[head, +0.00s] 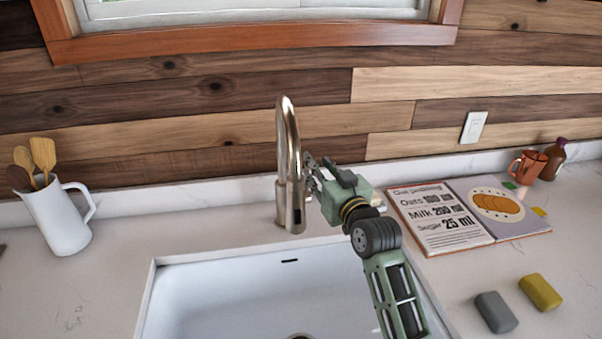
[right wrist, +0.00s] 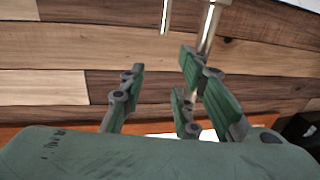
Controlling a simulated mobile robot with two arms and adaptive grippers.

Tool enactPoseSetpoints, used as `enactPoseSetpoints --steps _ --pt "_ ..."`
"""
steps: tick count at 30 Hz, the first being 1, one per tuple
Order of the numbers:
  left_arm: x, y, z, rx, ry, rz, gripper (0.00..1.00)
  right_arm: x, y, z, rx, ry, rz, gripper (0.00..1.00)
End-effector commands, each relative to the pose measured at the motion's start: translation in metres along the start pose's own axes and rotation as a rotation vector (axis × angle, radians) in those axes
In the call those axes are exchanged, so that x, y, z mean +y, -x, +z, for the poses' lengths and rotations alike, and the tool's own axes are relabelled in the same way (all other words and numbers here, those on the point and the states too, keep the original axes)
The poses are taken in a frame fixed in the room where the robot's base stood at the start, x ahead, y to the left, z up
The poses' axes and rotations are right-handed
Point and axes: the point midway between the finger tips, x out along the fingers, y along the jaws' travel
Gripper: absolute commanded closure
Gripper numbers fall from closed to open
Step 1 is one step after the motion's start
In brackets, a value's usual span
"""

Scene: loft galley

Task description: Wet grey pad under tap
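The grey pad (head: 497,312) lies on the counter to the right of the sink, next to a yellow pad (head: 541,291). The brushed-metal tap (head: 290,170) stands behind the sink with its spout arched over. My right gripper (head: 311,172) is beside the tap, just right of it; whether it touches the tap I cannot tell. In the right wrist view the gripper's fingers (right wrist: 161,78) are spread apart with nothing between them, and the tap (right wrist: 208,30) shows past the right-hand fingers. My left gripper is not in view.
The white sink (head: 215,295) is below the tap, and its visible part looks empty. A white jug (head: 62,222) with wooden utensils stands at left. An open recipe book (head: 440,222), a copper mug (head: 527,167) and a brown bottle (head: 555,157) are at right.

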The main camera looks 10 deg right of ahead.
Motion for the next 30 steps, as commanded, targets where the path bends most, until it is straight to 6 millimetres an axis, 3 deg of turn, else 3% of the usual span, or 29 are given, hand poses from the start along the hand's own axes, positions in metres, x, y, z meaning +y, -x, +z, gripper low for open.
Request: enactPoseSetpoints --steps 1,15,22,30 --pt "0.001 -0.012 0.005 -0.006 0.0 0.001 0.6 0.0 0.0 0.012 0.0 0.0 0.0 0.7" --pt "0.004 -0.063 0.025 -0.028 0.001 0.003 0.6 0.0 0.0 0.064 0.0 0.0 0.0 0.7" --pt "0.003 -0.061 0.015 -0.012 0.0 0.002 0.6 0.0 -0.009 0.063 0.0 0.0 0.0 0.7" --pt "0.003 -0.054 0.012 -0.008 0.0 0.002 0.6 0.0 -0.047 0.062 -0.001 0.0 -0.001 0.7"
